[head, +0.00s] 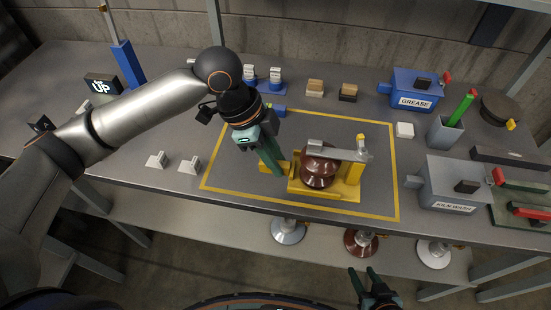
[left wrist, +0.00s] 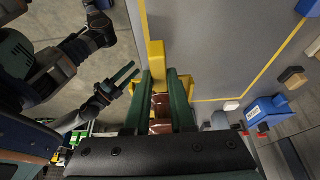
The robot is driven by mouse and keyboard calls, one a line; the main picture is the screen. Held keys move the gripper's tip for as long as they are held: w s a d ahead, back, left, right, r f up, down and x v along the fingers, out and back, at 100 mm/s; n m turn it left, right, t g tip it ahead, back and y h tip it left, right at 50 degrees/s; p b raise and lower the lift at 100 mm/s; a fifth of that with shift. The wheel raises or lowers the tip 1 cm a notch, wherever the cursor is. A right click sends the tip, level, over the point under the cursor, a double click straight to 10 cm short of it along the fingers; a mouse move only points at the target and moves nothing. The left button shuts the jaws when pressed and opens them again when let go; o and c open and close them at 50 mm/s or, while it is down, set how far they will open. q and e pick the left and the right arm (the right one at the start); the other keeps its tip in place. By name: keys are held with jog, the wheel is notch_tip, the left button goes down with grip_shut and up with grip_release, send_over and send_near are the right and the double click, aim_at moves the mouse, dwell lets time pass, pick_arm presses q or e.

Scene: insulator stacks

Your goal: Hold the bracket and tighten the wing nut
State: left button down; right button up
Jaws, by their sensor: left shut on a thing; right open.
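A yellow bracket (head: 325,193) stands inside the yellow-outlined area on the bench, carrying a glossy brown insulator (head: 318,172). A grey bar (head: 338,152) lies across the insulator's top toward a post at the right. A small brass-coloured piece, apparently the wing nut (head: 361,139), sits above that post. My left gripper (head: 271,166) points down at the bracket's left end, shut on its yellow part, which shows between the fingers in the left wrist view (left wrist: 157,62). The exact contact is partly hidden. My right gripper (head: 363,270) is open and empty, low in front of the bench.
A blue GREASE box (head: 412,90), a grey box (head: 455,183) and a grey cup with a green stick (head: 445,130) stand at the right. Small blocks (head: 315,88) line the back. The marked area's left front is clear.

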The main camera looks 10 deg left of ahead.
pick_arm(q)
jog(key=shift+w+a+f+b, duration=0.2)
jog(key=shift+w+f+b, duration=0.15)
jog(key=shift+w+f, duration=0.95)
jog(key=shift+w+a+f+b, duration=0.15)
jog(key=shift+w+f+b, duration=0.15)
jog(key=shift+w+f, duration=0.95)
jog(key=shift+w+a+f+b, duration=0.1)
jog(key=shift+w+f+b, duration=0.35)
jog(key=shift+w, duration=0.3)
jog(key=shift+w+a+f+b, duration=0.15)
jog(key=shift+w+f+b, duration=0.05)
jog(key=shift+w+f, duration=0.45)
jog(key=shift+w+a+f+b, duration=0.1)
jog(key=shift+w+f+b, duration=0.3)
jog(key=shift+w, duration=0.4)
jog(key=shift+f, duration=0.2)
jog(key=shift+a+f, duration=0.1)
jog(key=shift+f, duration=0.05)
